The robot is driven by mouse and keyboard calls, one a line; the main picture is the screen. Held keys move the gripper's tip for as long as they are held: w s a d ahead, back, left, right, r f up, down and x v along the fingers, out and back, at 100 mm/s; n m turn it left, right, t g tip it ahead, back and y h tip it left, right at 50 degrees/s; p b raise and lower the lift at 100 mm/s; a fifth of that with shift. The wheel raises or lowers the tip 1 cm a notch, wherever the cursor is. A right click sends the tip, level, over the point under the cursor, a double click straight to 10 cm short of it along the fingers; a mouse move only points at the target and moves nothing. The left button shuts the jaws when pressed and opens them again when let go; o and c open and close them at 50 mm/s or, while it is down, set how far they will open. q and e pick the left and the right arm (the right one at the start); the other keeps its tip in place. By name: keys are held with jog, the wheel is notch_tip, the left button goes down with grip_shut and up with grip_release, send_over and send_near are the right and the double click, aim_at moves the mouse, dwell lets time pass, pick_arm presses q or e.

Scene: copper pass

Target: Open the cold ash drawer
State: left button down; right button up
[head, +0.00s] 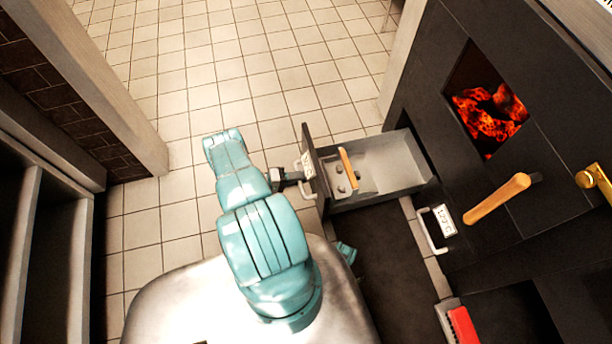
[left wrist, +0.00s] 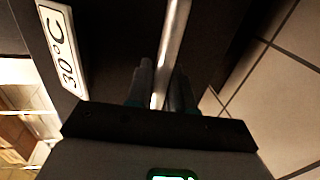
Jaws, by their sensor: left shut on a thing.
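The drawer (head: 395,160) stands pulled well out of the dark stove, with its pale inside showing. A few small grey lumps (head: 346,180) and a wooden-coloured bar (head: 349,168) show in or over it near its front. A white label (left wrist: 62,48) reading 30°C is on its dark front in the left wrist view. My left gripper (head: 302,178) is at the outer side of the drawer front. Its fingers are shut on the pale bar handle (left wrist: 173,50). My right gripper is not in view.
A second, shut drawer handle (head: 432,232) sits beside a 120°C label (head: 445,220). Embers glow in the stove opening (head: 485,105). A wooden handle (head: 497,198) juts from the stove. A red-topped object (head: 463,325) is at the bottom. Tiled floor (head: 240,70) lies clear beyond the drawer.

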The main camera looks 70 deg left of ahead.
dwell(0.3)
pick_arm(q)
jog(key=c, duration=1.1)
grip_release()
jog(key=shift+s, duration=0.15)
jog(key=v, duration=1.6)
jog(key=shift+r, duration=0.1)
